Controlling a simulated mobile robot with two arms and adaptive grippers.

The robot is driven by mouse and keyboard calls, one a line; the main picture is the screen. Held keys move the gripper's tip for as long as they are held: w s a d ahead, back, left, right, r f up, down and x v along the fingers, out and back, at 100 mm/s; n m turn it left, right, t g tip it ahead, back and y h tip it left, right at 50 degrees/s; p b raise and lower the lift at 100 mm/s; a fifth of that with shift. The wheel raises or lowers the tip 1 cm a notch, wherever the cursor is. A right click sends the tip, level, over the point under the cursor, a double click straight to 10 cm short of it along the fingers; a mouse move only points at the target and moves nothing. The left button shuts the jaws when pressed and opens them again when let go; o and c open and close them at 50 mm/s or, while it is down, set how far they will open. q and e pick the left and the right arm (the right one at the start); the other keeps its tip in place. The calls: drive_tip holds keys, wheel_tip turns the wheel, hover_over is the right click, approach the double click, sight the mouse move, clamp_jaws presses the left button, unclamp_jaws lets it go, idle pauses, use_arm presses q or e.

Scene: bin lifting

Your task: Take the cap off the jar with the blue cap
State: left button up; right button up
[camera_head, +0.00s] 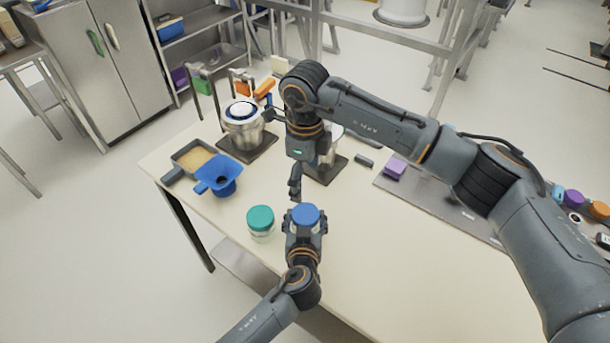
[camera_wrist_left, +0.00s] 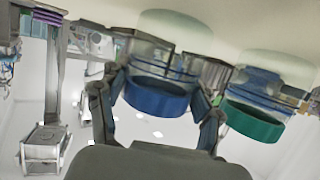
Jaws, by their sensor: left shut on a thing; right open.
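The jar with the blue cap (camera_head: 305,214) stands near the front edge of the table, with its cap on. My left gripper (camera_head: 304,226) is shut on this jar, one finger on each side. The left wrist view shows the jar (camera_wrist_left: 165,55) and its blue cap (camera_wrist_left: 157,97) upside down between the fingers. My right gripper (camera_head: 296,184) is open and points down, just behind and above the blue cap, apart from it. A clear jar with a teal cap (camera_head: 260,217) stands to the left of the held jar; it also shows in the left wrist view (camera_wrist_left: 255,122).
A blue funnel-like vessel (camera_head: 219,177) and a tray of tan material (camera_head: 196,159) lie at the table's left. Two scale-like stands, one with a metal pot (camera_head: 243,130), are farther back. A grey mat with a purple block (camera_head: 395,168) lies right. The front right table is clear.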

sight(305, 213)
use_arm(q)
drive_tip(key=shift+f, duration=0.1)
use_arm(e)
wheel_tip(305, 213, down, 12)
drive_tip(key=shift+r, duration=0.1)
idle(0.4)
drive_tip(key=c, duration=1.4)
drive_tip(key=shift+r, duration=0.2)
drive_tip(key=shift+r, duration=0.9)
